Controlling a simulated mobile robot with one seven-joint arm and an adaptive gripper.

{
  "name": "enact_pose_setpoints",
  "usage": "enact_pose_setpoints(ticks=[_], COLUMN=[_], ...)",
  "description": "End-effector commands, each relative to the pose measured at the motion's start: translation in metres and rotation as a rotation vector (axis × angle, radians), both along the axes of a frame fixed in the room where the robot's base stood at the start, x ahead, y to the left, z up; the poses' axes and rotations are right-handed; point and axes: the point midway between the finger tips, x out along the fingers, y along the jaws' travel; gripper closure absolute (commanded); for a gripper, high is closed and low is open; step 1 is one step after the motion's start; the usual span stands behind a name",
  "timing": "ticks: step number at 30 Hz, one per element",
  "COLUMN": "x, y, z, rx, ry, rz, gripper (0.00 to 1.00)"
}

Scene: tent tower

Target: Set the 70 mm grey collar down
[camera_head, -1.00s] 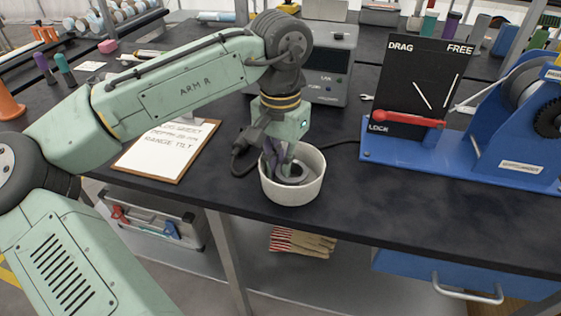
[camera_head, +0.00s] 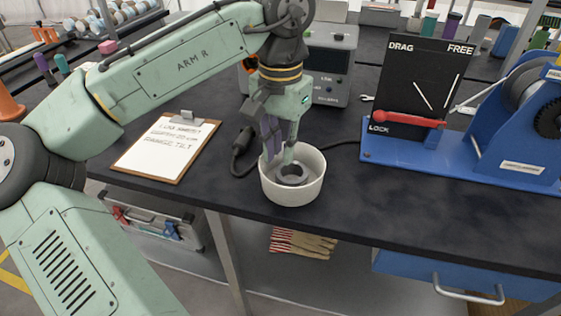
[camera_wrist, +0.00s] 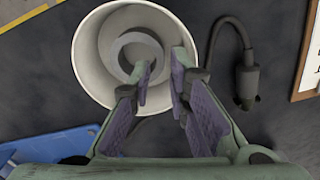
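The grey collar (camera_head: 293,182) lies in the bottom of a round, pale bowl (camera_head: 292,196) on the dark bench. In the wrist view the grey collar (camera_wrist: 126,52) looks flat, with its round hole facing up, inside the white bowl (camera_wrist: 88,60). The left finger covers a small part of the collar's edge.
A clipboard (camera_head: 167,149) lies left of the bowl, and a black cable with a plug (camera_head: 241,142) lies close beside it. A grey instrument box (camera_head: 330,64) stands behind. A blue winch stand (camera_head: 430,155) with a red lever (camera_head: 408,119) is at right. The bench's front edge is near.

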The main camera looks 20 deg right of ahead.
Motion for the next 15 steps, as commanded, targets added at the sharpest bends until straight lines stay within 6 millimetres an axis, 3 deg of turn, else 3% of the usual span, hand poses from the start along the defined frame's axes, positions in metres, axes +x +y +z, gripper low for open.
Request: enact_pose_setpoints(ticks=[3, 9, 15], x=[0.000, 0.000, 0.000], y=[-0.001, 0.000, 0.000], z=[0.027, 0.062, 0.076], rx=[-0.002, 0.001, 0.000], ry=[-0.001, -0.001, 0.000], rz=[0.000, 0.002, 0.000], gripper=[0.83, 0.83, 0.83])
